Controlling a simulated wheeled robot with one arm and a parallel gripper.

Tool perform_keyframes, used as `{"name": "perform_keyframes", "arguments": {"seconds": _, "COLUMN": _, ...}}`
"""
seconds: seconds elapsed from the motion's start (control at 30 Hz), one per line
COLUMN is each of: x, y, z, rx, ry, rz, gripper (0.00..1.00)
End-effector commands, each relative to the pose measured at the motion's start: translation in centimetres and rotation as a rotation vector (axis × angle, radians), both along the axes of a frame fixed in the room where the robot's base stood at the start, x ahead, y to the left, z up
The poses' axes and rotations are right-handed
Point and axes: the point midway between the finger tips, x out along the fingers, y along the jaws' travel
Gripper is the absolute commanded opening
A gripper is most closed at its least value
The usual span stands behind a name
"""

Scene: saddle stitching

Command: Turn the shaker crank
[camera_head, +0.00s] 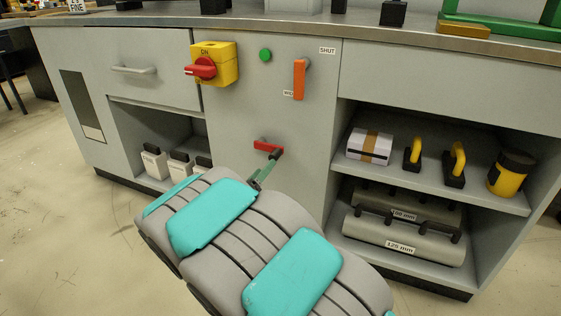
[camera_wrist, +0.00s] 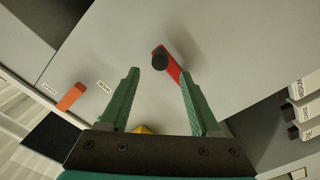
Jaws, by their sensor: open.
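A small red crank (camera_head: 266,147) sits low on the grey cabinet's front panel. In the wrist view it is a short red bar (camera_wrist: 173,69) with a dark round knob (camera_wrist: 159,62) at its upper left end. My gripper (camera_wrist: 160,77) is open, with its green fingers on either side of the crank's line. The knob lies between and slightly beyond the fingertips, and I see no contact.
Above the crank are a yellow switch box (camera_head: 222,62) with a red knob, a green button (camera_head: 265,55) and an orange lever (camera_head: 299,80). Open shelves flank the panel; the right shelf (camera_head: 480,195) holds yellow-handled tools and a jar. The panel around the crank is clear.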

Motion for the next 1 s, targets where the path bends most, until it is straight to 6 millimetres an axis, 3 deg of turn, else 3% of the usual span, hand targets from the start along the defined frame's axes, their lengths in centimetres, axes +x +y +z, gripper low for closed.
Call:
{"name": "perform_keyframes", "arguments": {"seconds": 0.6, "x": 6.7, "y": -2.5, "z": -0.1, "rx": 0.003, "ry": 0.003, "rz": -0.002, "gripper": 0.64}}
{"name": "perform_keyframes", "arguments": {"seconds": 1.0, "x": 7.2, "y": -2.6, "z": 0.0, "rx": 0.003, "ry": 0.001, "rz": 0.001, "gripper": 0.63}}
